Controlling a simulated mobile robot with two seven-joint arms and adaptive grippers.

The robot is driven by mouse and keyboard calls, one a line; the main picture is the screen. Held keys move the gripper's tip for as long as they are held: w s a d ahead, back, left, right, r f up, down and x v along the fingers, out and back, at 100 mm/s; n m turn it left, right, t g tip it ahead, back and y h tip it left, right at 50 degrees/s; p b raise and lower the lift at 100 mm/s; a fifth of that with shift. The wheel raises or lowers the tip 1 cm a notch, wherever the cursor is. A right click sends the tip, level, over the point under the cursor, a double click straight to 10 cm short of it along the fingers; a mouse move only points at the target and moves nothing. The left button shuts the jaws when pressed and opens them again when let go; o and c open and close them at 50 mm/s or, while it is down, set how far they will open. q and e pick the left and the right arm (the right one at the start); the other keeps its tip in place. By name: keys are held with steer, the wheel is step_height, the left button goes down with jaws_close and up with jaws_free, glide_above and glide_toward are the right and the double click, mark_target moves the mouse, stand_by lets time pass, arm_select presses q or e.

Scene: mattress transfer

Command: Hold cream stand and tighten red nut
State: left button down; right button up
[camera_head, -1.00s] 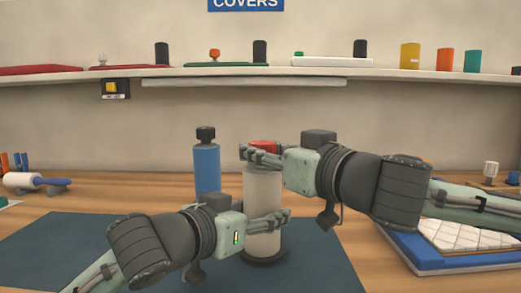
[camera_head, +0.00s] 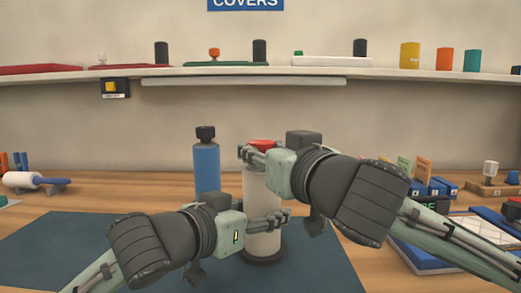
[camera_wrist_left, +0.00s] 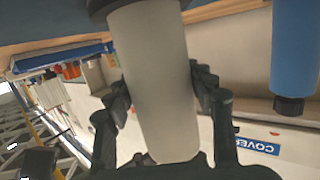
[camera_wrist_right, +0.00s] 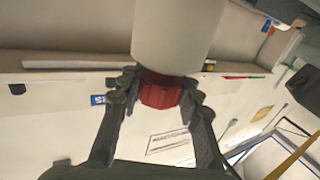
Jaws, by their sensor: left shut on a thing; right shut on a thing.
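The cream stand (camera_head: 262,184) is upright on a dark round base (camera_head: 264,257) on the mat. It also shows in the left wrist view (camera_wrist_left: 152,75) and the right wrist view (camera_wrist_right: 175,35). My left gripper (camera_head: 270,222) is shut around the stand's lower half, with a finger on each side in the left wrist view. The red nut (camera_head: 262,144) sits on top of the stand, partly hidden by my fingers. It shows between the fingertips in the right wrist view (camera_wrist_right: 161,92). My right gripper (camera_head: 258,153) is shut on the nut.
A blue bottle with a black cap (camera_head: 207,168) stands just left of the stand. The dark mat (camera_head: 60,245) covers the table's front. Blue trays and small blocks (camera_head: 420,190) are at the right, and a white roller (camera_head: 22,180) at the left. A shelf (camera_head: 240,72) runs behind.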

mark_target(261, 141)
steer(key=shift+r, duration=0.1)
steer(key=o, duration=1.2)
step_height(261, 141, up, 10)
steer(key=shift+f, duration=0.1)
